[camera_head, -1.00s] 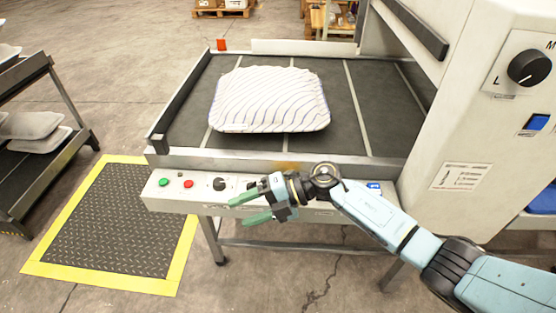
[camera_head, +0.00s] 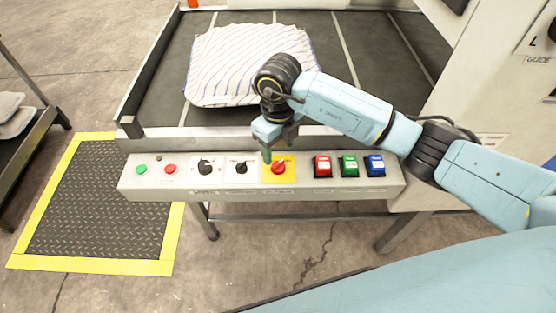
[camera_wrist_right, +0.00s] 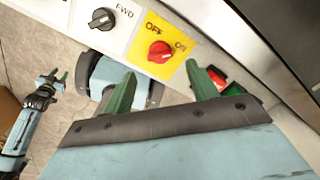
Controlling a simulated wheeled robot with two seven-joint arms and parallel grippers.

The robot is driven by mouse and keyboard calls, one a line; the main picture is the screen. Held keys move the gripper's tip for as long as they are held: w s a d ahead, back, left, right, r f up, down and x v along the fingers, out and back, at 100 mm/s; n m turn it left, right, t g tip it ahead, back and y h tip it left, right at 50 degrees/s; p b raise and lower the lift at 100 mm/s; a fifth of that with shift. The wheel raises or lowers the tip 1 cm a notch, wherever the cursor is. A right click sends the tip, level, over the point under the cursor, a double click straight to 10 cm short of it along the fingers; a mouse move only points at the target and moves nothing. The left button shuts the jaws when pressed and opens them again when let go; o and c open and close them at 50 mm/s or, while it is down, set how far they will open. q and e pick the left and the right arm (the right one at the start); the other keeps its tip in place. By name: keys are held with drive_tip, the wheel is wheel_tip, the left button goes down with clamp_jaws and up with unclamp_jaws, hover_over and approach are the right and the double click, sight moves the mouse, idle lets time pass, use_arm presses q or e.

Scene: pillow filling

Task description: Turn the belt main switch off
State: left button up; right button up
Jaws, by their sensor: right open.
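The belt main switch is a red rotary knob (camera_head: 278,168) on a yellow plate (camera_head: 291,178) in the front control panel. In the right wrist view the red knob (camera_wrist_right: 160,52) sits between the OFF and ON labels. I cannot tell which label it points to. My right gripper (camera_head: 272,150) points down just above the knob in the head view. In the wrist view its green fingers (camera_wrist_right: 160,86) are apart and empty, with the knob ahead of the gap. My left gripper (camera_wrist_right: 52,78) shows small at the left of the wrist view, its fingers apart and empty.
Black rotary knobs (camera_head: 206,168), green (camera_head: 141,170) and red (camera_head: 169,169) round buttons lie left of the switch. Red (camera_head: 322,166), green (camera_head: 348,166) and blue (camera_head: 375,165) square switches lie right. A striped pillow (camera_head: 235,65) rests on the belt behind.

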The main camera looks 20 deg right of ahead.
sight(278, 163)
wheel_tip(278, 163, down, 5)
drive_tip(key=shift+f+b, duration=0.2)
drive_tip(key=shift+b, duration=0.3)
use_arm(q)
drive_tip(key=w, duration=0.1)
drive_tip(key=w+r, duration=0.1)
drive_tip(key=w, duration=0.1)
drive_tip(key=shift+w+d+r, duration=0.1)
drive_tip(key=shift+d+r, duration=0.05)
drive_tip(key=shift+d, duration=0.15)
use_arm(e)
drive_tip(key=c, duration=1)
